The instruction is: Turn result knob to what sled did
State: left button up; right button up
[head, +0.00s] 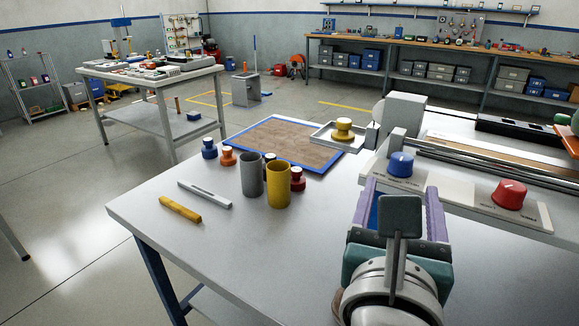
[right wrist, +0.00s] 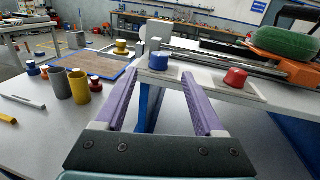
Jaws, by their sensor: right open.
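A blue knob (head: 400,164) and a red knob (head: 509,194) sit on a pale panel (head: 455,197) at the bench's right side. The panel's small labels are unreadable, so I cannot tell which is the result knob. Both the blue knob (right wrist: 159,62) and red knob (right wrist: 235,77) show in the right wrist view. My right gripper (head: 402,190) is open and empty, its purple fingers pointing toward the blue knob, one on each side in the picture. Metal rails (head: 480,163) run behind the panel; I cannot make out the sled for certain. My left gripper is not in view.
A yellow-knobbed weight (head: 343,130) stands on a small tray beside a grey block (head: 405,108). Left are a grey cup (head: 251,176), a yellow cup (head: 278,186), several knobbed weights, and a blue-edged brown mat (head: 280,140).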

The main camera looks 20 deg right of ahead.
aim_at(402, 163)
jog(key=x, duration=1)
jog(key=shift+r, duration=0.15)
jog(key=shift+a, duration=0.1)
grip_shut()
